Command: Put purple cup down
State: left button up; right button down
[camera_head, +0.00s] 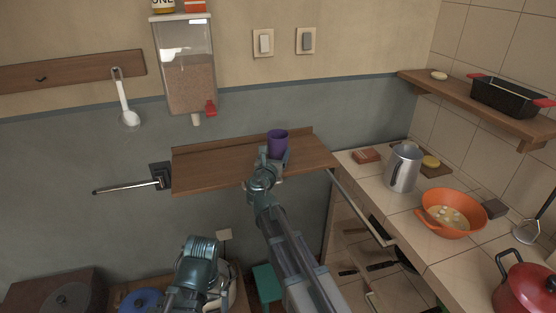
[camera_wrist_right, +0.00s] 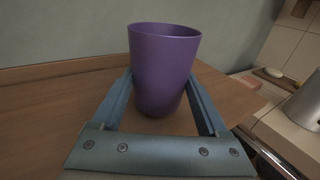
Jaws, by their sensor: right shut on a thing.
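The purple cup (camera_head: 278,141) is upright at the wooden wall shelf, towards its right part. My right gripper (camera_head: 272,158) reaches it from the front. In the right wrist view the purple cup (camera_wrist_right: 163,70) stands between the two fingers of my right gripper (camera_wrist_right: 162,104), which are shut on it. The cup's base is at or just above the wooden shelf (camera_wrist_right: 50,115); I cannot tell whether it touches. My left arm (camera_head: 197,262) shows low in the head view, but its fingertips cannot be made out.
The wooden shelf (camera_head: 205,170) is bare left of the cup. A grain dispenser (camera_head: 187,70) hangs above its left part. To the right, a tiled counter holds a metal jug (camera_head: 403,168), an orange bowl (camera_head: 440,225) and a red pot (camera_head: 527,290).

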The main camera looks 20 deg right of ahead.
jog(key=shift+f, duration=0.45)
pick_arm(q)
jog(key=shift+d+f, duration=0.1)
jog(key=shift+f, duration=0.2)
pick_arm(e)
jog(key=shift+d+r, duration=0.1)
pick_arm(q)
jog(key=shift+f, duration=0.15)
pick_arm(e)
grip_release()
jog(key=shift+r, duration=0.1)
pick_arm(q)
jog(key=shift+r+p, duration=0.4)
jog(key=shift+r, duration=0.05)
pick_arm(e)
jog(key=v, duration=1.2)
